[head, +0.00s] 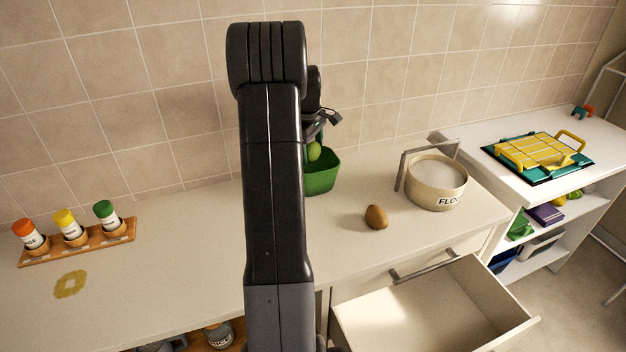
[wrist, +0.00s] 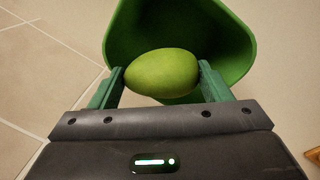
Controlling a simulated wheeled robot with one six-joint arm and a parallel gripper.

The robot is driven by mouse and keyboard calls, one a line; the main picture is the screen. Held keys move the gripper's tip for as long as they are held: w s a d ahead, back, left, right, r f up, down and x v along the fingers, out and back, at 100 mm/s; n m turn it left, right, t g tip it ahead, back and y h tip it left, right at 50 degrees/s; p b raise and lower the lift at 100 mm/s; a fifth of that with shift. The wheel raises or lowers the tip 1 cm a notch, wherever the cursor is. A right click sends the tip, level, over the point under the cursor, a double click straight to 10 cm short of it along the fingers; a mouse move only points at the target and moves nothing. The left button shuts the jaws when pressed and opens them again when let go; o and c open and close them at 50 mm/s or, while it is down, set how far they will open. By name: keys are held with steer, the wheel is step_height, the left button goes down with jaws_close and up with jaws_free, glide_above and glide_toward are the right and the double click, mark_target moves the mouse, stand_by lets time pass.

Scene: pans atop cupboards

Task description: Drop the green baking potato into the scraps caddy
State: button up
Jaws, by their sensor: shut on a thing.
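The green baking potato (wrist: 161,73) is held between the two fingers of my gripper (wrist: 160,80) in the wrist view. In the head view the potato (head: 314,151) shows just right of my arm, at the height of the caddy's rim or a little above. The green scraps caddy (head: 322,178) stands on the counter near the tiled wall, its left part hidden by my arm. In the wrist view the caddy's open mouth (wrist: 225,38) lies behind and beyond the potato. My gripper in the head view (head: 314,140) is partly hidden.
A brown potato (head: 376,217) and a flour crock (head: 437,184) are to the right on the counter (head: 190,260). A drawer (head: 440,310) stands open in front. A spice rack (head: 80,243) is at left. A yellow rack on a tray (head: 538,152) is far right.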

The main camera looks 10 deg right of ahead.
steer(key=shift+f, duration=0.1)
steer(key=o, duration=1.1)
steer(key=shift+o, duration=0.2)
step_height(320, 180, up, 14)
steer(key=s+a, duration=0.1)
steer(key=shift+f+b, duration=0.15)
steer(key=shift+b, duration=0.15)
steer(key=shift+s+f, duration=0.1)
steer(key=f, duration=0.9)
steer(key=w+d+f, duration=0.1)
steer(key=f, duration=0.3)
steer(key=shift+f+p, duration=0.15)
steer(key=shift+p, duration=0.25)
step_height(320, 180, up, 3)
steer(key=p, duration=0.2)
steer(key=shift+p, duration=0.3)
steer(key=shift+r+p, duration=0.55)
steer(key=shift+r, duration=0.1)
steer(key=shift+w, duration=0.1)
